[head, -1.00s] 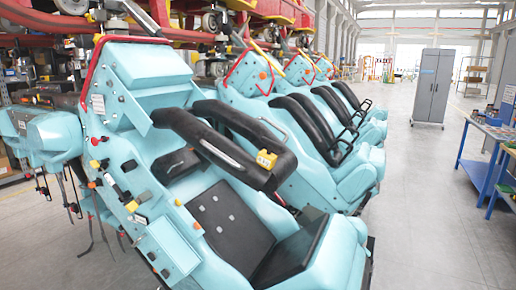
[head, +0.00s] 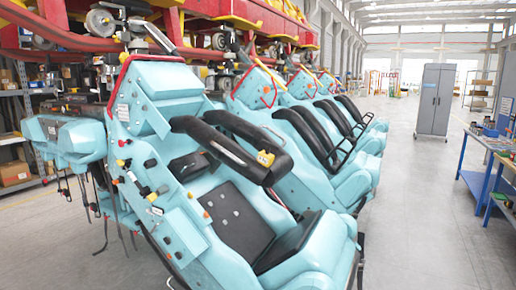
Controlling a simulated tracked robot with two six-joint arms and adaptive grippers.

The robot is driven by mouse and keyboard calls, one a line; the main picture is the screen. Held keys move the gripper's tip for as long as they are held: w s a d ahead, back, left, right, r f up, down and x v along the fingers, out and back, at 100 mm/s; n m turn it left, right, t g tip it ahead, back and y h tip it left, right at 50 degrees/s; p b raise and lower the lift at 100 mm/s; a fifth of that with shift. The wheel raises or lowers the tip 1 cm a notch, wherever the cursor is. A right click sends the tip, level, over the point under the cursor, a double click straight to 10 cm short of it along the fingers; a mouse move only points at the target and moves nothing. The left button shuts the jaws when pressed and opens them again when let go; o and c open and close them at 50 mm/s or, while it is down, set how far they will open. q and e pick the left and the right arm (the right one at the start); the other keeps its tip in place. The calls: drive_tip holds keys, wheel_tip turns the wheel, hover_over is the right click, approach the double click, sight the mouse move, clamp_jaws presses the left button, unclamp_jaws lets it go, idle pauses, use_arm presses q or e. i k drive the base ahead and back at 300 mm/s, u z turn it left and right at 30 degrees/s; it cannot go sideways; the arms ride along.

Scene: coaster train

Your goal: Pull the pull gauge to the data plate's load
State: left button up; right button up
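A coaster train seat (head: 240,217) in light blue with black pads fills the middle of the head view. The block may be the pull gauge, but I cannot tell. Small white labels (head: 122,112) sit on the side of the seat shell; none is legible, so I cannot tell which is the data plate. Neither of my grippers is in view.
More light blue seats with black restraints (head: 332,125) stand behind. A red track structure (head: 230,20) runs above. At right are a grey cabinet (head: 434,100) and a blue workbench (head: 483,165) with tools. The floor (head: 420,220) between train and bench is clear.

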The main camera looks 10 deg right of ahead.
sight(266, 159)
drive_tip(key=z, duration=0.15)
drive_tip(key=i, duration=0.9)
drive_tip(key=u, duration=0.1)
